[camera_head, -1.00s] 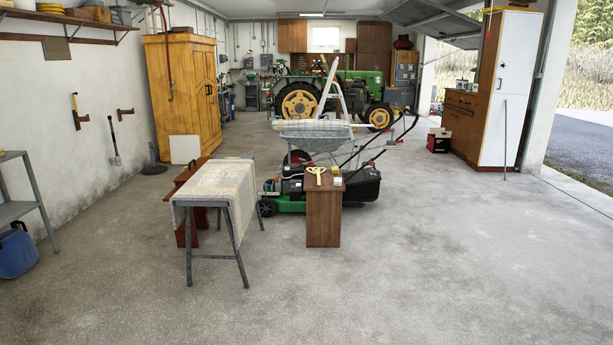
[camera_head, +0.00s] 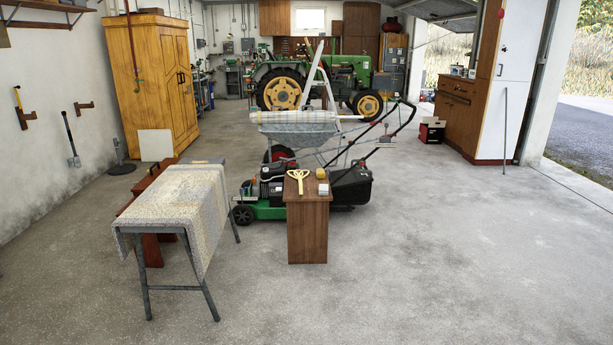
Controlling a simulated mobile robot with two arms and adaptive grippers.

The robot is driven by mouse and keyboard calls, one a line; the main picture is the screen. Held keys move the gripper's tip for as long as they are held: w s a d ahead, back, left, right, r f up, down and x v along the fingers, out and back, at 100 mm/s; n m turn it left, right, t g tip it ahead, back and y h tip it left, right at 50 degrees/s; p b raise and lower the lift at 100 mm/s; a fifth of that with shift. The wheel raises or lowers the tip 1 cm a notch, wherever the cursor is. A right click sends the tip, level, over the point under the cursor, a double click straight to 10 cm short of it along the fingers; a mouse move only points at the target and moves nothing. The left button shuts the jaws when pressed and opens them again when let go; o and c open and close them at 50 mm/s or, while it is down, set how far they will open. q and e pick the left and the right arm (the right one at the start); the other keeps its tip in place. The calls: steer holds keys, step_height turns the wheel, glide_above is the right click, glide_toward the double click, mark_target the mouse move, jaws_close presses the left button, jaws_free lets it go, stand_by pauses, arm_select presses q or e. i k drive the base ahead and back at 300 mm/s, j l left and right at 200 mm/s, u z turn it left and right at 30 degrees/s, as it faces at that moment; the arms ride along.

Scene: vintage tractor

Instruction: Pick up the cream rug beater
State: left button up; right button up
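The cream rug beater (camera_head: 298,178) lies on top of a narrow brown wooden cabinet (camera_head: 307,228) near the middle of the view. Its wide looped end is toward the back, and its handle points toward me. A small yellow item (camera_head: 320,173) and a small pale box (camera_head: 323,188) sit on the same top to its right. Neither of my grippers shows in the view.
A table with a speckled cloth (camera_head: 180,205) stands left of the cabinet. A green lawn mower (camera_head: 265,208) and a wheelbarrow (camera_head: 296,118) stand close behind it. The concrete floor (camera_head: 420,270) is clear in front and to the right.

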mark_target(299, 178)
steer(key=i+z, duration=0.15)
steer(key=i, duration=2)
